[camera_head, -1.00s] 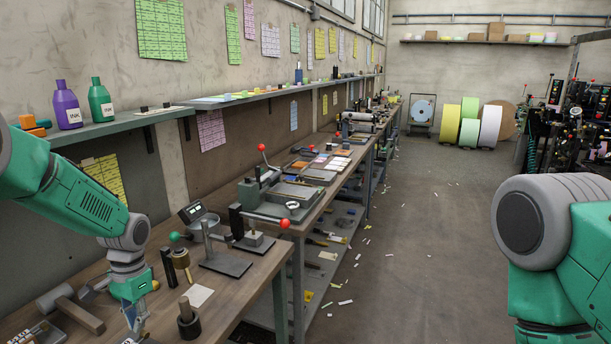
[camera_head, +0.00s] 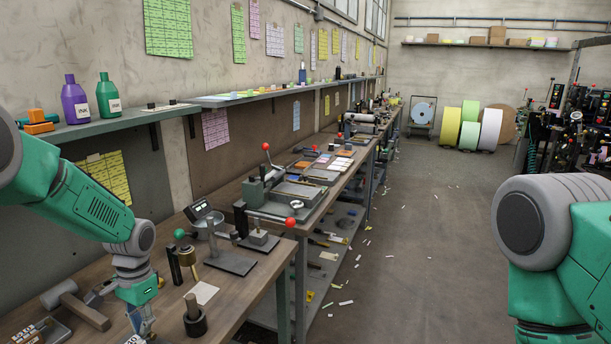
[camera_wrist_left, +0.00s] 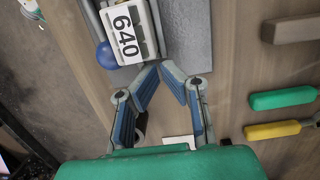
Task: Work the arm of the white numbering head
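My right gripper is out of view.
Green (camera_wrist_left: 283,97) and yellow (camera_wrist_left: 272,130) handles lie right in the wrist view.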

